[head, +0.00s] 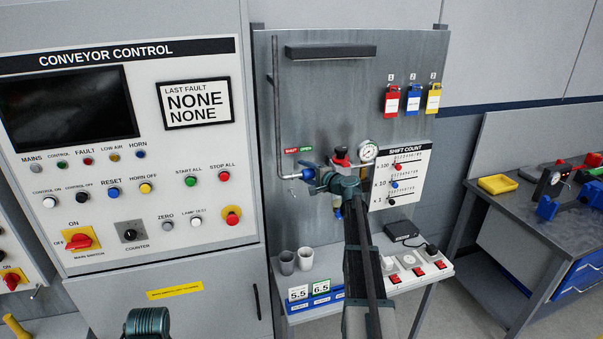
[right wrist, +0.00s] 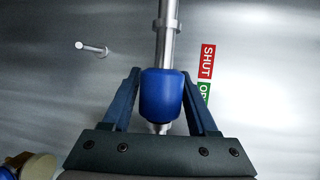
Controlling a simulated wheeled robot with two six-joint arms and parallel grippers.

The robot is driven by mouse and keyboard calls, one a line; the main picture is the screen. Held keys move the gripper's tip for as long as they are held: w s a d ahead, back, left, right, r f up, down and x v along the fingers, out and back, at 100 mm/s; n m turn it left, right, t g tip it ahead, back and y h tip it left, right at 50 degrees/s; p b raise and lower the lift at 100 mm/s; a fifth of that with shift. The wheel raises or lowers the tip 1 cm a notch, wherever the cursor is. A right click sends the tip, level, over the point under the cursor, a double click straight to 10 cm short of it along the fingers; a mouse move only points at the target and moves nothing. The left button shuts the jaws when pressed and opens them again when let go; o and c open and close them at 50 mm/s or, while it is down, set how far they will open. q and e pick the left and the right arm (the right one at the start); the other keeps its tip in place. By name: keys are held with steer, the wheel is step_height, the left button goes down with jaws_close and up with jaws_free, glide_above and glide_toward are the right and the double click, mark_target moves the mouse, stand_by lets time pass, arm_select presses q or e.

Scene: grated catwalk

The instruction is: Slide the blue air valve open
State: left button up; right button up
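The blue air valve (head: 308,174) is a blue sleeve on a thin metal pipe on the grey panel. In the right wrist view the blue air valve (right wrist: 161,95) sits between my right gripper's fingers (right wrist: 161,88), which lie close against both its sides with no clear gap. In the head view my right gripper (head: 318,180) is at the valve and partly hides it. The red SHUT label (right wrist: 207,61) and green OPEN label (right wrist: 203,91) are beside the pipe; the sleeve is level with OPEN.
The conveyor control cabinet (head: 200,250) stands at the left. Two cups (head: 287,262) stand on the shelf below. A peg (right wrist: 92,48) sticks out of the panel near the pipe.

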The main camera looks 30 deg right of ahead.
steer(key=shift+o, duration=1)
steer(key=shift+a, duration=0.1)
steer(key=p+v, duration=0.2)
steer(key=v, duration=1.1)
steer(key=shift+s, duration=0.4)
steer(key=shift+r, duration=0.1)
